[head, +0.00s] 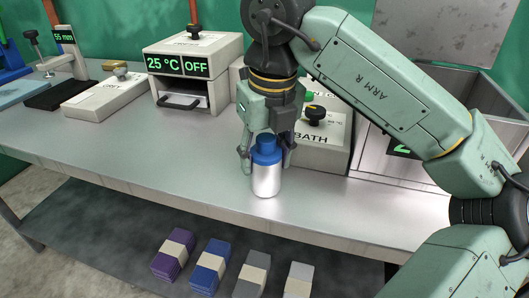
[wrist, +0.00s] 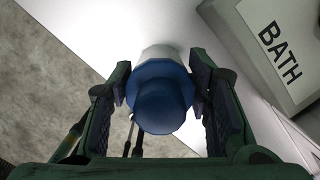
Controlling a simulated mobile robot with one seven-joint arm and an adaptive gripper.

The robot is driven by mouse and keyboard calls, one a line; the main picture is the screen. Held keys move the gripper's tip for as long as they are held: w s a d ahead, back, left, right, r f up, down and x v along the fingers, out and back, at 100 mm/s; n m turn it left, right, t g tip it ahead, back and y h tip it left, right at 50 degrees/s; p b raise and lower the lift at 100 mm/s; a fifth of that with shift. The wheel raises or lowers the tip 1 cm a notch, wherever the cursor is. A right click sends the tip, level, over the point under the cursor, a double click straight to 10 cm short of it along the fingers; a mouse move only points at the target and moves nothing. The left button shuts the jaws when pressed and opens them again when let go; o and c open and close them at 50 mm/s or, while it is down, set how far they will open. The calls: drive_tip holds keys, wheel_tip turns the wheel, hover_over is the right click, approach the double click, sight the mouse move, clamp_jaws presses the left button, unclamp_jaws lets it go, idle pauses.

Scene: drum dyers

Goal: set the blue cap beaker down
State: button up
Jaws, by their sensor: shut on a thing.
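The blue cap beaker (head: 266,176) is a silvery-white cylinder with a blue cap, upright near the front edge of the metal bench (head: 150,165). My gripper (head: 266,157) comes down from above and is shut on it, one finger on each side at the cap. In the wrist view, the blue cap (wrist: 160,98) sits between the two fingers, with the pale body beyond it. The beaker's base looks on or just above the bench top; I cannot tell which.
The bath unit (head: 318,140) stands close behind and to the right. An oven-like box reading 25 °C and OFF (head: 190,70) stands at the back left. The bench is clear to the left of the beaker. Several coloured stacks (head: 208,265) lie on the lower shelf.

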drive_tip(key=o, duration=1.3)
drive_tip(key=shift+f, duration=0.1)
drive_tip(key=shift+o, duration=0.2)
drive_tip(key=r, duration=0.4)
drive_tip(key=s+r, duration=0.1)
drive_tip(key=r, duration=0.3)
drive_tip(key=d+r, duration=0.1)
drive_tip(key=r, duration=0.3)
drive_tip(key=shift+s+r+p, duration=0.15)
drive_tip(key=shift+s+p, duration=0.15)
drive_tip(key=shift+s, duration=0.05)
